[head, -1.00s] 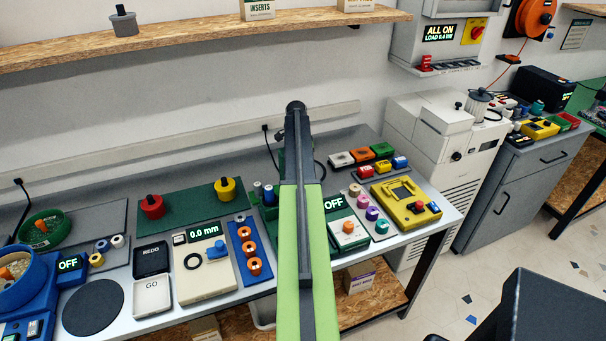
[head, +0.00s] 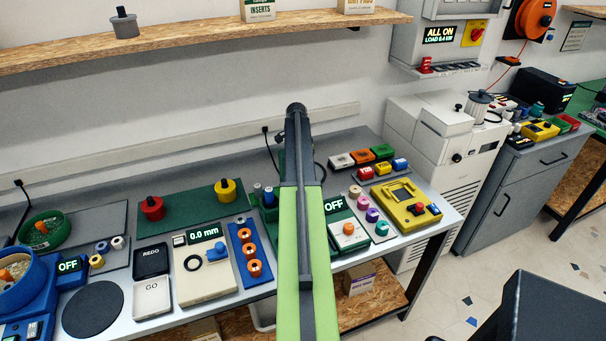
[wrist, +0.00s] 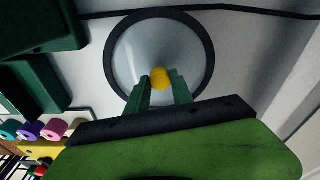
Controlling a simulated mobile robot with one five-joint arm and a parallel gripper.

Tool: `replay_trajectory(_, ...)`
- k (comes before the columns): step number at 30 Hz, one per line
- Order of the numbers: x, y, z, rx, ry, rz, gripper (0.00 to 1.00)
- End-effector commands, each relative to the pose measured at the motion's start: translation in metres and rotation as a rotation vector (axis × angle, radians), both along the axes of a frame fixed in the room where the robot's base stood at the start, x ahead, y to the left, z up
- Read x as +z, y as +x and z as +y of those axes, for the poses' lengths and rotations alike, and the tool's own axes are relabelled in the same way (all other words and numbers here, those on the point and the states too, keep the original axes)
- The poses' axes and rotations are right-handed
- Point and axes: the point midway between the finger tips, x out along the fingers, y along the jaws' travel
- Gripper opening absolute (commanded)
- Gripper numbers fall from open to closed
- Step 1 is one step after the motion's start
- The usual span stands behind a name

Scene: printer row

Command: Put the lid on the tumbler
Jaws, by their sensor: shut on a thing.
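My gripper (wrist: 160,88) is shut on the yellow knob of a round lid (wrist: 125,55), seen in the wrist view. The lid has a dark rim and a pale grey, see-through-looking middle, and its knob side faces the wrist camera. In the head view, my own green and black arm hides the gripper and the lid. The blue tumbler (head: 27,292) stands at the far left of the bench in the head view, cut by the picture edge. Its top is open, with pale grains and an orange piece inside. The gripper is well to its right.
A green bowl (head: 58,238) stands behind the tumbler. A dark round disc (head: 93,310), REDO and GO blocks, a 0.0 mm panel (head: 205,265) and a yellow device (head: 405,205) crowd the bench. A wooden shelf (head: 200,40) hangs above.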

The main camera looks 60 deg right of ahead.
Motion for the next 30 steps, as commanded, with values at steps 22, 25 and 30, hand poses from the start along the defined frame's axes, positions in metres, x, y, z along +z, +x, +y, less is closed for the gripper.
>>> replay_trajectory(22,0.083,-0.058,-0.009,-0.003,-0.001,0.000,0.00)
replay_trajectory(25,0.095,-0.079,-0.013,-0.002,-0.001,0.000,0.00)
replay_trajectory(30,0.108,-0.104,-0.019,-0.001,0.000,0.000,0.00)
